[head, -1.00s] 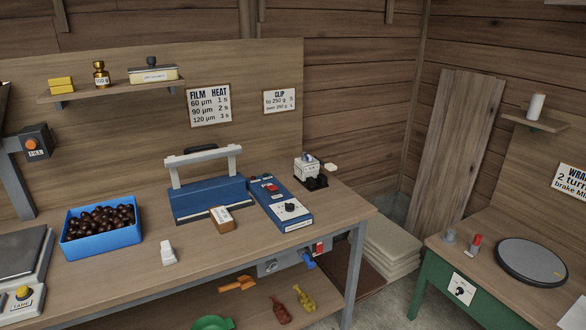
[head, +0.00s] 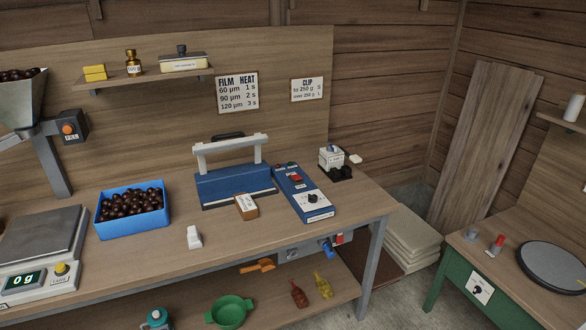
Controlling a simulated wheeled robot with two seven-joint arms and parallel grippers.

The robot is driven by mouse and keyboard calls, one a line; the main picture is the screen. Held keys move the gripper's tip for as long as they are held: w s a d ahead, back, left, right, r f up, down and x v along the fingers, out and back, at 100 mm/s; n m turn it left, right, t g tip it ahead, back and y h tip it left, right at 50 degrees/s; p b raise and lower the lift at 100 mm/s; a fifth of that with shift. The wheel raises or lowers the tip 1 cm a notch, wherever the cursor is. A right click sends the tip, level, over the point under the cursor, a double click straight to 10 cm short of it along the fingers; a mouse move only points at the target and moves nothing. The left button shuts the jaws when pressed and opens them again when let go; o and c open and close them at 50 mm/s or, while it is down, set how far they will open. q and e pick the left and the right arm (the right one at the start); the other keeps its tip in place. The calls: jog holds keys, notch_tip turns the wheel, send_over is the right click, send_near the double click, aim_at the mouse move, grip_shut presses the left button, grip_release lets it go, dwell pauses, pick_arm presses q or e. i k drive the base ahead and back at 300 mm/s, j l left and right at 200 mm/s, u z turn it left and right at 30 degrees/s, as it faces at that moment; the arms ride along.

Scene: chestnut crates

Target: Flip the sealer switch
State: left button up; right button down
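In the head view, the sealer (head: 232,188) is a blue machine with a white raised frame and a dark handle, standing at the back of the wooden bench. To its right lies a blue control box (head: 303,194) with a red switch (head: 296,178) near its back and a dark knob (head: 312,198) on a white panel near its front. Whether the switch is on or off is too small to tell. Neither of my grippers is in view.
A blue crate of chestnuts (head: 133,222), a small brown box (head: 247,206) and a white object (head: 194,237) stand on the bench (head: 160,262). A scale (head: 40,250) reading 0 g is at the left. A green table (head: 450,262) stands at the right.

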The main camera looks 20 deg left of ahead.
aim_at(295, 177)
jog(key=i+u, duration=0.2)
jog(key=i, duration=0.45)
jog(key=i+l+u, duration=0.25)
jog(key=i, duration=0.4)
